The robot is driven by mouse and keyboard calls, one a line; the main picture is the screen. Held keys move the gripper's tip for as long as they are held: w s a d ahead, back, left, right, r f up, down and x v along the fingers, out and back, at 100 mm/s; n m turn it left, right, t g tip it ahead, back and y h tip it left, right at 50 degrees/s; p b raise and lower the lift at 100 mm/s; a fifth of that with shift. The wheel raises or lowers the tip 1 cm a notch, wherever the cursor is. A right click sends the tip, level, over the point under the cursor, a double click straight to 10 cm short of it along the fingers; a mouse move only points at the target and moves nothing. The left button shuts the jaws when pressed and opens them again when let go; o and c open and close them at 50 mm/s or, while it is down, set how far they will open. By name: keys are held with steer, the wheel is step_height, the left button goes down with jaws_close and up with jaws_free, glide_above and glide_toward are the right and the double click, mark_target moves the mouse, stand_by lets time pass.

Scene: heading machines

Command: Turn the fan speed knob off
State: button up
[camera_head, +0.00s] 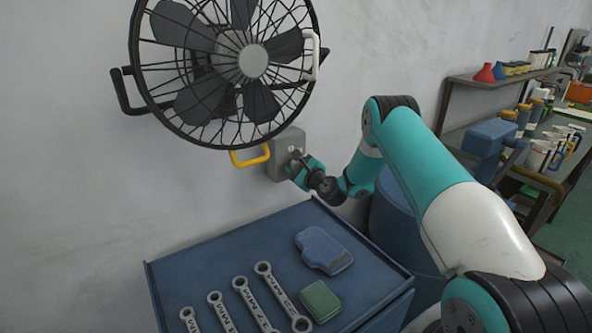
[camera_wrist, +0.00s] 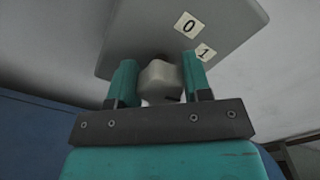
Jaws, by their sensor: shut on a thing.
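The fan speed knob (camera_wrist: 160,80) is a light grey block on a grey control box (camera_head: 285,153) on the wall below the fan (camera_head: 230,62). In the wrist view the box face (camera_wrist: 133,35) carries a "0" label and a "1" label to the right of and above the knob. My gripper (camera_wrist: 160,84) has its two teal fingers on either side of the knob and is shut on it. In the head view my gripper (camera_head: 298,167) reaches the box front and hides the knob. The knob's pointing direction cannot be told.
A yellow handle (camera_head: 250,158) sits just left of the box. A blue cabinet (camera_head: 225,255) stands below with several wrenches (camera_head: 245,300), a blue item (camera_head: 323,250) and a green box (camera_head: 320,301) on top. Shelves with cups and tools are at the right.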

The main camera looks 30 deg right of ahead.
steer(key=n+b, duration=0.4)
steer(key=b, duration=0.1)
steer(key=shift+a+f+n, duration=0.1)
steer(key=shift+f+n, duration=0.2)
steer(key=shift+f, duration=0.1)
steer(key=n+b, duration=0.4)
steer(key=b, duration=0.2)
steer(key=shift+f+n, duration=0.15)
steer(key=shift+n, duration=0.15)
steer(key=n+b, duration=0.5)
steer(key=b, duration=0.1)
steer(key=shift+b, duration=0.35)
steer(key=shift+n+b, duration=0.9)
steer(key=shift+b, duration=0.15)
steer(key=shift+r, duration=0.2)
steer(key=o, duration=0.9)
